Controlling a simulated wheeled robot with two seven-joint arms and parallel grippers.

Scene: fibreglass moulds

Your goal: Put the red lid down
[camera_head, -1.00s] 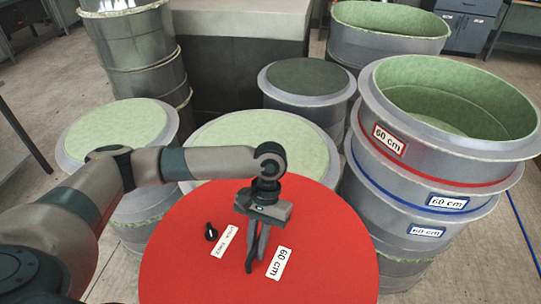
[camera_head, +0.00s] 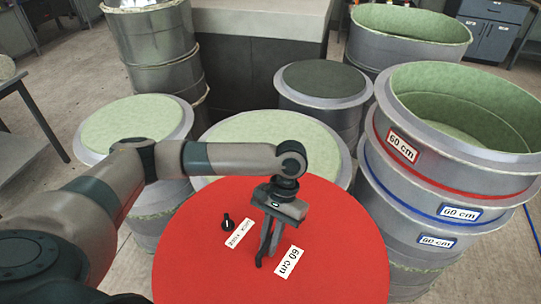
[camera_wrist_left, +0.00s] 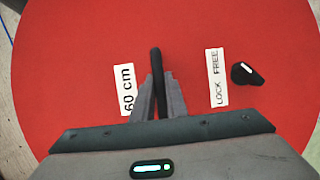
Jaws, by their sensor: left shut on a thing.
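The red lid (camera_head: 200,262) is a large round disc in the lower middle of the head view. It carries a "60 cm" label, a "LOCK FREE" label and a black knob (camera_head: 228,222). My left gripper (camera_head: 266,250) is over the lid's middle, pointing down, with its fingers shut on the lid's black handle (camera_wrist_left: 156,62), which stands up between the two labels. The lid also fills most of the left wrist view (camera_wrist_left: 70,60). What lies directly under the lid is hidden. My right gripper does not show.
Grey drum-shaped moulds with pale green tops stand behind the lid, one at the left (camera_head: 135,122) and one at the centre (camera_head: 280,140). A dark-topped drum (camera_head: 322,80) is farther back. Stacked open moulds (camera_head: 455,110) with red and blue bands stand close at the right. Floor shows at the left.

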